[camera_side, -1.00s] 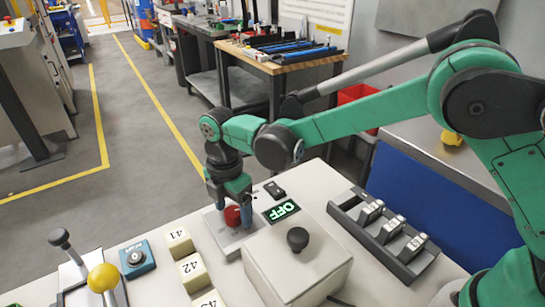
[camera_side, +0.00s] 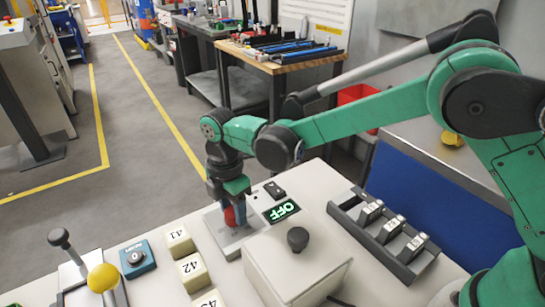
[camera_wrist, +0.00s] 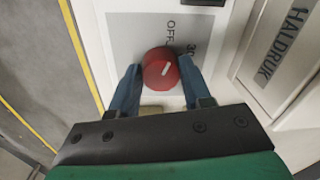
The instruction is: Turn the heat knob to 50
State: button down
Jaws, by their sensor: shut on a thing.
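A green display (camera_side: 282,211) beside the plate reads "OFF", upside down in this view.
A box with a black knob (camera_side: 298,239) stands close on the right. A black switch (camera_side: 274,190) lies behind the plate.

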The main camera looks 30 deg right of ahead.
jog(key=m, duration=0.8)
jog(key=shift+m, duration=0.4)
jog(key=m, duration=0.4)
jog(key=shift+s+m, duration=0.1)
jog(key=shift+m, duration=0.2)
jog(key=m, duration=0.9)
jog(key=shift+m+t, duration=0.3)
jog(key=shift+m, duration=0.1)
jog(key=m, duration=0.5)
jog(key=shift+m, duration=0.3)
